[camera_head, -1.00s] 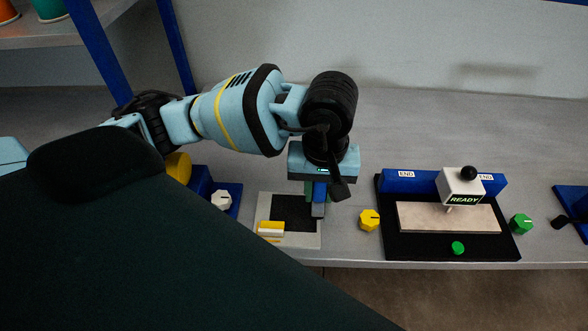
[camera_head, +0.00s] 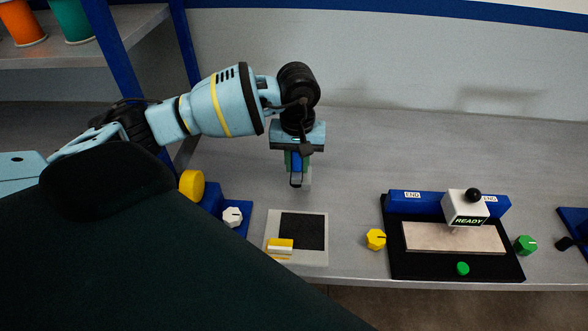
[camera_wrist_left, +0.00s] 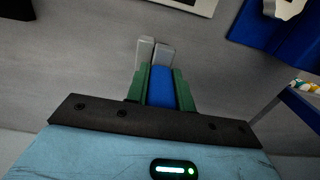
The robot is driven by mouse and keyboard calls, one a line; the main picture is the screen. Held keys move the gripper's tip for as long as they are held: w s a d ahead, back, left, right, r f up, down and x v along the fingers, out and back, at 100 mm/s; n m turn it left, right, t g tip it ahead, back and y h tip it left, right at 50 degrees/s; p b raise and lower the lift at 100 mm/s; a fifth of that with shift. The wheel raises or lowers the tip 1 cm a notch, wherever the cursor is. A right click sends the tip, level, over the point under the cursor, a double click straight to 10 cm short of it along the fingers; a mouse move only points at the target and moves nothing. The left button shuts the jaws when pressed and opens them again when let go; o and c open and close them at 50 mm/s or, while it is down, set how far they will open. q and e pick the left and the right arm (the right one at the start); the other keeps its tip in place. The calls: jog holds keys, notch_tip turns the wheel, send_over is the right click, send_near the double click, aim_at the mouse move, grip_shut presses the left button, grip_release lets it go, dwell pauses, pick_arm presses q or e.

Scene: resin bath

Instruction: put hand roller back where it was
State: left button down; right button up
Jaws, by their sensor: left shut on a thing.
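My left gripper (camera_head: 297,168) is shut on the hand roller (camera_head: 296,173), whose blue part shows between the green fingers. It hangs above the bare grey bench, behind the light plate with the black square (camera_head: 302,231). In the left wrist view the gripper (camera_wrist_left: 160,92) holds the blue part of the roller (camera_wrist_left: 161,88), with light grey pieces beyond it. The roller's full shape is partly hidden by the fingers. My right gripper is in neither view.
A yellow and white piece (camera_head: 281,246) lies on the plate's left front. A yellow knob (camera_head: 376,239) and a black fixture with a READY block (camera_head: 467,207) stand to the right. A blue unit with a white knob (camera_head: 232,217) is left. The bench behind is clear.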

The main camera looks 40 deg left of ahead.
aim_at(296, 171)
pick_arm(q)
jog(key=shift+w+a, duration=0.2)
jog(key=shift+a, duration=0.2)
jog(key=shift+f+p, duration=0.3)
jog(key=shift+f, duration=1.5)
jog(key=shift+f, duration=0.1)
jog(key=shift+f, duration=0.15)
jog(key=c, duration=1.2)
grip_release()
